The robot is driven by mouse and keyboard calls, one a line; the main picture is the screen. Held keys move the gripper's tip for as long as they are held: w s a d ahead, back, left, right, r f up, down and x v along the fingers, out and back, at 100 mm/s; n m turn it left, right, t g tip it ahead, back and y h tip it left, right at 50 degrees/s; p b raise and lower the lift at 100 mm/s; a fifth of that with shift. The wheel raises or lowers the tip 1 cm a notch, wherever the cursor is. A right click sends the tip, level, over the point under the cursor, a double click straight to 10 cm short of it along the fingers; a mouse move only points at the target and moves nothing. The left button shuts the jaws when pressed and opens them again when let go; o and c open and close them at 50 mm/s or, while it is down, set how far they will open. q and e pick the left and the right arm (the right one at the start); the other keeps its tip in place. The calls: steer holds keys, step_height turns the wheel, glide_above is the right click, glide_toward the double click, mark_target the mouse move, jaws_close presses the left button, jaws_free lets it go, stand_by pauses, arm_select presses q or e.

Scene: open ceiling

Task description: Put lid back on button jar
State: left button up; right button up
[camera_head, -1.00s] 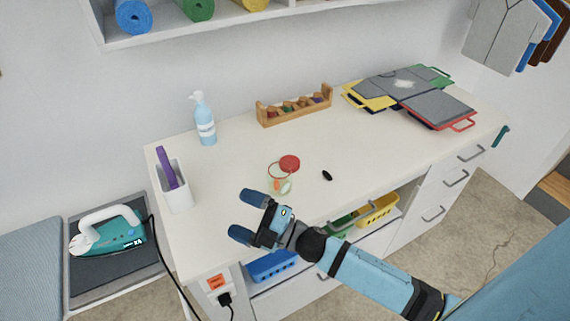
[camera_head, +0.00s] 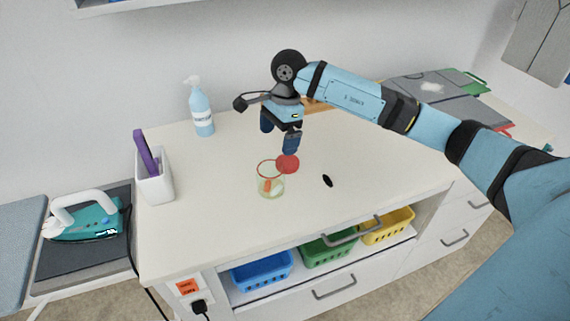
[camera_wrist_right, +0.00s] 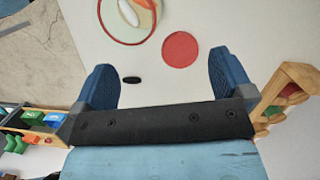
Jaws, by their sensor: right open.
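The red round lid (camera_head: 287,163) lies on the white counter, just behind and right of the button jar. The button jar (camera_head: 270,186) is clear glass with a red rim, stands upright and open, and holds pale and orange pieces. My right gripper (camera_head: 279,142) points down above and just behind the lid, open and empty. In the right wrist view, the lid (camera_wrist_right: 180,49) shows between the spread blue fingers (camera_wrist_right: 165,80), nearer the right one, with the jar (camera_wrist_right: 128,14) beyond it, cut by the top edge. My left gripper is out of view.
A small black oval object (camera_head: 327,181) lies right of the jar. A blue pump bottle (camera_head: 200,112) and a white holder (camera_head: 155,185) stand to the left. A wooden rack (camera_wrist_right: 285,90) is near the right finger. The counter's front is clear.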

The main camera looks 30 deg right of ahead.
steer(key=d, duration=0.1)
steer(key=w+d+r+h, duration=0.1)
steer(key=d, duration=0.1)
steer(key=d+r+h, duration=0.1)
steer(key=shift+w+d+r, duration=0.15)
steer(key=shift+w+d, duration=0.2)
steer(key=shift+d, duration=0.05)
steer(key=shift+a, duration=0.1)
glide_above(289, 161)
step_height(289, 161, down, 8)
steer(key=shift+f, duration=0.3)
steer(key=shift+f, duration=0.15)
step_height(289, 161, down, 5)
steer(key=shift+w+p, duration=0.1)
steer(key=shift+p, duration=0.2)
